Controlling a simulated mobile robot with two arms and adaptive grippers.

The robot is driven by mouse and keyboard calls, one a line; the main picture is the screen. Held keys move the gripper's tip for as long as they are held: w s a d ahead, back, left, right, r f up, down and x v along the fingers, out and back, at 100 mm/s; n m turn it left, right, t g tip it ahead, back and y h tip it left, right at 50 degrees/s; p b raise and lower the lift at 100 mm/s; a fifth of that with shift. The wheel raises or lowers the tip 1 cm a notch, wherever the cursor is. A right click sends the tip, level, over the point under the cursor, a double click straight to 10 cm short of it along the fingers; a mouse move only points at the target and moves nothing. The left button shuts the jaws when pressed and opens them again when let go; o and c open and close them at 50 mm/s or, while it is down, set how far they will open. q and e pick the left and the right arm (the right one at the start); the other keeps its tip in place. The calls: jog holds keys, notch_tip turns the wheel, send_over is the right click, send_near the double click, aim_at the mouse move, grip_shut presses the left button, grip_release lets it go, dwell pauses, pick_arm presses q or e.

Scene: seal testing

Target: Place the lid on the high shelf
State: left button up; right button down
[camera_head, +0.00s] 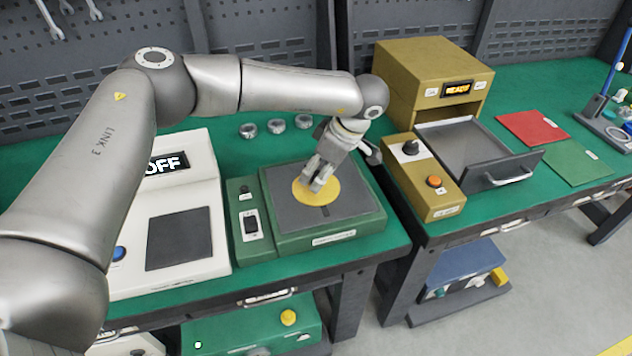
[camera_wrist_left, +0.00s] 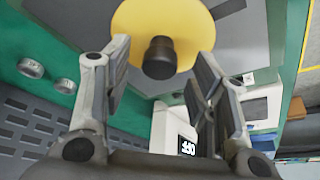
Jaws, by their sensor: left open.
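The lid is a yellow disc (camera_head: 329,194) lying on the dark top plate of a green device (camera_head: 362,222) on the bench. In the left wrist view the lid (camera_wrist_left: 195,22) has a black knob (camera_wrist_left: 159,58) in its middle. My left gripper (camera_head: 317,183) reaches down over the lid. Its fingers are open, one on either side of the knob, with gaps between them and the knob. In the head view the gripper covers the knob. My right gripper is not in view. I cannot identify a high shelf for certain.
A white device with an OFF display (camera_head: 170,165) stands left of the green device. A yellow-brown device (camera_head: 432,65) with a pulled-out drawer (camera_head: 478,147) stands on the right. Red (camera_head: 532,127) and green (camera_head: 577,163) mats lie farther right.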

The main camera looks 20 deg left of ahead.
pick_arm(q)
jog(key=shift+x, duration=1.2)
grip_shut()
